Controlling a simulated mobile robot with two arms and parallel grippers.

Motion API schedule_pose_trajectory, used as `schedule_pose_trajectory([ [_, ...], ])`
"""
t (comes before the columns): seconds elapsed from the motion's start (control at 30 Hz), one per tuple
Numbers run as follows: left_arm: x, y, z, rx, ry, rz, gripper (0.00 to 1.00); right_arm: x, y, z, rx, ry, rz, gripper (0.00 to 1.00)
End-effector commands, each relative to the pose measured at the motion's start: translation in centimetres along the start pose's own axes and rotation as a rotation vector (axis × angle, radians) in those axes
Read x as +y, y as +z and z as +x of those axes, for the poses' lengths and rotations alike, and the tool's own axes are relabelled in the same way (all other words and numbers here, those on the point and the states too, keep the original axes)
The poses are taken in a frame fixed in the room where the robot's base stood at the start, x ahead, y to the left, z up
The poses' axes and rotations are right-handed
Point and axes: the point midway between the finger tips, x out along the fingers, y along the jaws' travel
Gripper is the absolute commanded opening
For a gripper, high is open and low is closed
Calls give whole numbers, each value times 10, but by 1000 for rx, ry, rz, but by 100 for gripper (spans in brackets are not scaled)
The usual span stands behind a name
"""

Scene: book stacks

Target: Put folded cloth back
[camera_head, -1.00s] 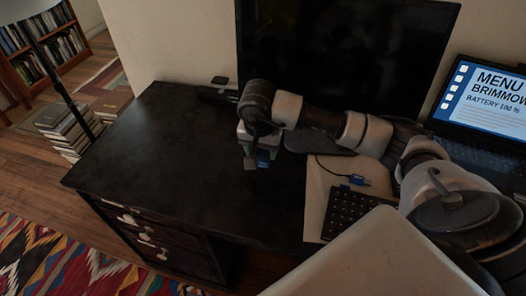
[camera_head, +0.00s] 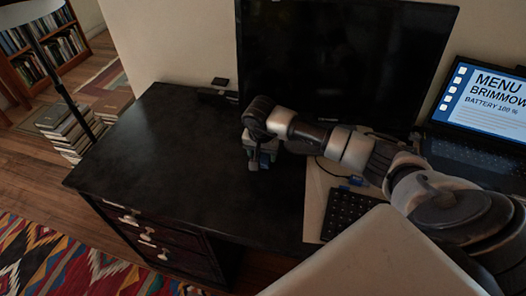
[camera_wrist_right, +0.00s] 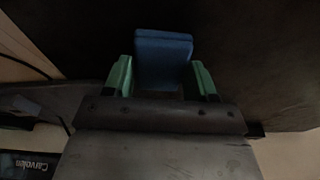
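The folded cloth appears as a small blue block (camera_wrist_right: 163,55) between the green fingers of my right gripper in the right wrist view. The fingers lie close against its two sides. In the head view my right gripper (camera_head: 262,160) points down over the black desk top (camera_head: 170,165), in front of the monitor, and little of the cloth shows there. I cannot tell whether the cloth touches the desk. My left gripper is not in view.
A black monitor (camera_head: 330,60) stands behind the gripper. A dark keypad (camera_head: 345,212) and a blue cable plug (camera_head: 356,180) lie right of it, with a laptop (camera_head: 488,105) farther right. The desk's left part is clear. Book stacks (camera_head: 68,130) stand on the floor.

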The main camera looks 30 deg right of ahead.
Motion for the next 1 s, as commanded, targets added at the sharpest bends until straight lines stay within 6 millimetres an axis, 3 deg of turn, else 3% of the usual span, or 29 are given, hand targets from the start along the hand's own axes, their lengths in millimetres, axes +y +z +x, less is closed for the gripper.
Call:
schedule_pose_trajectory([
  [0.03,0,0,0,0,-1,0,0,0,0,0,-1,1,0,65],
  [0.13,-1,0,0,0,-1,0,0,0,0,0,0,1,0,80],
  [0.47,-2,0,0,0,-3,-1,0,0,0,-4,1,-1,0,80],
  [0.63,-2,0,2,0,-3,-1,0,0,-1,-28,4,-3,-2,80],
  [1.0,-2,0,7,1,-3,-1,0,0,-1,-102,4,-2,0,80],
])
